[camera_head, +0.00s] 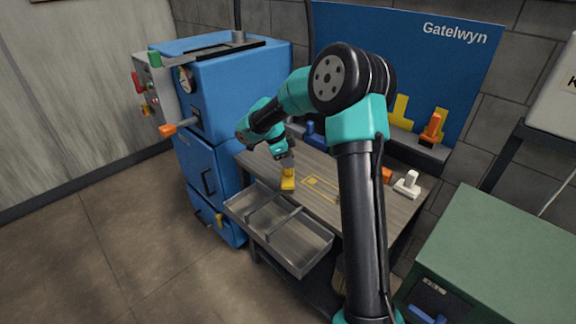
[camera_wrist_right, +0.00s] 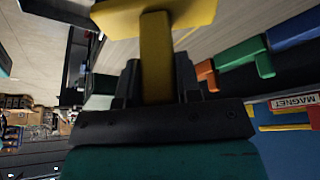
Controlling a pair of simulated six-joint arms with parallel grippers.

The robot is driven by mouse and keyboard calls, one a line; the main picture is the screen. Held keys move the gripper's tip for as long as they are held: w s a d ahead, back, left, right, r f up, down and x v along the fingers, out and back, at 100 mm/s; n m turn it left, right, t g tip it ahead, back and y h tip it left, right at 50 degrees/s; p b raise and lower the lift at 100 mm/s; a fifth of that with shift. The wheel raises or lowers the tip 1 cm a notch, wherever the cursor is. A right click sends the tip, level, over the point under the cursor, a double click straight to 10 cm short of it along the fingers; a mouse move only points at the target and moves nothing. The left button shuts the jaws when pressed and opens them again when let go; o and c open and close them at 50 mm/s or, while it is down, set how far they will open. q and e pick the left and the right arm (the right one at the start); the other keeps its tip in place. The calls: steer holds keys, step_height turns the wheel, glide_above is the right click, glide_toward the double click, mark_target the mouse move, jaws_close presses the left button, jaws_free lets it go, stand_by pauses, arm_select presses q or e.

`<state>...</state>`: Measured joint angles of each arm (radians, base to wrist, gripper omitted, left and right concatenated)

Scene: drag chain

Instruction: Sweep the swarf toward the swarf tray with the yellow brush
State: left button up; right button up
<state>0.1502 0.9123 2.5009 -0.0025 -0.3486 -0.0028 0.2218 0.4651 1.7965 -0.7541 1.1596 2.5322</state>
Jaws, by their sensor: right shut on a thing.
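The yellow brush (camera_head: 288,182) is at the left part of the bench top in the head view, just behind the grey metal swarf tray (camera_head: 303,242). My right gripper (camera_head: 285,162) is above the brush and shut on its upright handle. In the right wrist view the yellow brush (camera_wrist_right: 156,45) stands between the dark fingers of my right gripper (camera_wrist_right: 157,75), with its wide head beyond them. I cannot tell whether the brush touches the bench. I cannot make out any swarf. My left gripper is not in view.
A blue machine (camera_head: 205,110) stands left of the bench (camera_head: 262,163). A white-handled tool (camera_head: 407,184) and an orange tool (camera_head: 431,130) are at the right. A green cabinet (camera_head: 500,240) stands further right. The tray looks empty, with dividers.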

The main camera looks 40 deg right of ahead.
steer(key=shift+r, duration=1.9)
